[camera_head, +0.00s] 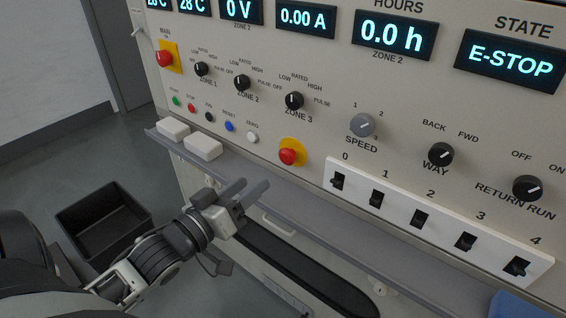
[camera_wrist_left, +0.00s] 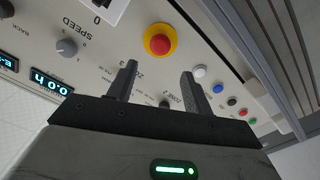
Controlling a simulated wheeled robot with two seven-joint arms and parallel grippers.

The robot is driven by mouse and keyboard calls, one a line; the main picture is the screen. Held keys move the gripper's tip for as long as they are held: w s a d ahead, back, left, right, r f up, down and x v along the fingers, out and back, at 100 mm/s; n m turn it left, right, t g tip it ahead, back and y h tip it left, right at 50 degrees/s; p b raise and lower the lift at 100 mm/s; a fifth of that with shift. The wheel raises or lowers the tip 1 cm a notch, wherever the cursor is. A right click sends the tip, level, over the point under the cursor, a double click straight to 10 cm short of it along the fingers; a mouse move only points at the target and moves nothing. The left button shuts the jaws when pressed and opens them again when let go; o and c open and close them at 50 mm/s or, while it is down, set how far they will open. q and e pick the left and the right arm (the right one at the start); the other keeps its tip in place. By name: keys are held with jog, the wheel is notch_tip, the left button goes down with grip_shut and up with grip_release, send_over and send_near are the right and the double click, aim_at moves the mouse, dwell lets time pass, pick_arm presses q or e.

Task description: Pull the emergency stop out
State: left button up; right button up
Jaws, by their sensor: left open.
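The emergency stop (camera_head: 289,156) is a red mushroom button on a round yellow plate, low on the panel. It also shows in the left wrist view (camera_wrist_left: 160,41), just beyond the fingertips. My left gripper (camera_head: 248,187) is open and empty, below and to the left of the button in the head view, apart from it. Its two fingers (camera_wrist_left: 158,75) point toward the panel in the left wrist view. The state display (camera_head: 510,61) reads E-STOP. My right gripper is in neither view.
A red MAIN knob (camera_head: 165,58) sits on a yellow plate at the upper left. Small coloured buttons, including a blue one (camera_head: 229,126), line the panel. A ledge (camera_head: 300,200) juts out below, bearing white blocks (camera_head: 203,147). A black bin (camera_head: 104,220) stands on the floor.

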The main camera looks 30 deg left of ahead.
aim_at(284, 159)
pick_arm(q)
jog(key=w, duration=0.7)
jog(key=w+d+b, duration=0.1)
jog(key=w, duration=0.3)
jog(key=shift+w, duration=0.15)
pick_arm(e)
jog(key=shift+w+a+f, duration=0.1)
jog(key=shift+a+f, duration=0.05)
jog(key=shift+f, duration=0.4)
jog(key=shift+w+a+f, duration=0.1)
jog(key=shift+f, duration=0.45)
pick_arm(q)
grip_shut()
jog(key=shift+s+a+r+p, duration=0.15)
jog(key=shift+s+p, duration=0.45)
jog(key=shift+p, duration=0.5)
jog(key=shift+f, duration=0.2)
jog(key=shift+c, duration=0.4)
grip_release()
jog(key=shift+o, duration=0.4)
jog(key=shift+s, duration=0.1)
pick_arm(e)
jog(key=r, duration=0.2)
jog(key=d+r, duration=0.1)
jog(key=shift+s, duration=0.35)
